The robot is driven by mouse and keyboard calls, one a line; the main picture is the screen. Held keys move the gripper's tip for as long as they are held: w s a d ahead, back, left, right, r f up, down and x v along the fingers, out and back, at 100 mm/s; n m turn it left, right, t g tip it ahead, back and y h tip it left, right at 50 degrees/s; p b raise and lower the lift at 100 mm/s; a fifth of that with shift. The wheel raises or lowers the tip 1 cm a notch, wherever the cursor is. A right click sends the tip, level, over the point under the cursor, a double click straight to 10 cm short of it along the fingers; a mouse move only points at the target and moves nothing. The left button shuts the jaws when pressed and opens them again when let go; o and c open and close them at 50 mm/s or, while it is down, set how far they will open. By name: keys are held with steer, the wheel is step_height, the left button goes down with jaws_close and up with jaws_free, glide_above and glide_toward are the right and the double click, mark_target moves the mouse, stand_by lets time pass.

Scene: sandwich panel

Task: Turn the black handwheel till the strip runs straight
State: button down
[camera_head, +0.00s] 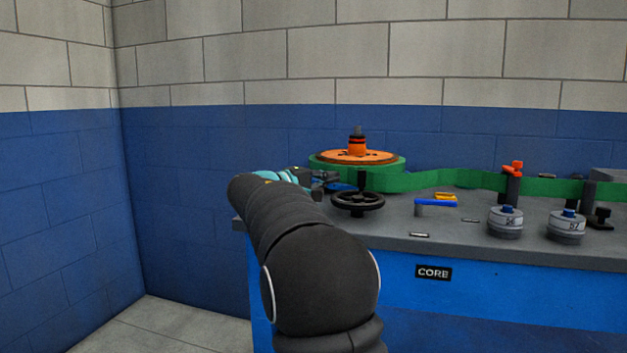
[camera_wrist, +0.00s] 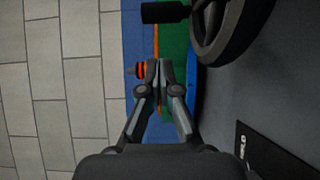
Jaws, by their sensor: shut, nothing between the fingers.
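The black handwheel (camera_head: 358,200) lies flat above the left part of the grey bench top, with an upright black knob on its rim. It also shows in the wrist view (camera_wrist: 228,32) at the upper right, its knob pointing left. My gripper (camera_wrist: 158,66) is shut and empty. It is beside the wheel, left of it in the head view, and I see no contact. The green strip (camera_head: 430,181) leaves the green and orange reel (camera_head: 355,160) and runs right in a wavy line past a post. My arm hides part of the bench's left end.
Two grey dials (camera_head: 506,222) (camera_head: 567,227) stand on the bench right of the wheel. A blue and yellow lever (camera_head: 437,201) lies between them and the wheel. An orange-topped post (camera_head: 513,180) stands by the strip. A block wall is behind.

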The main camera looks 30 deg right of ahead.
mark_target(346, 191)
steer(key=shift+s+d, duration=1.35)
steer(key=shift+d, duration=0.2)
steer(key=shift+d, duration=0.1)
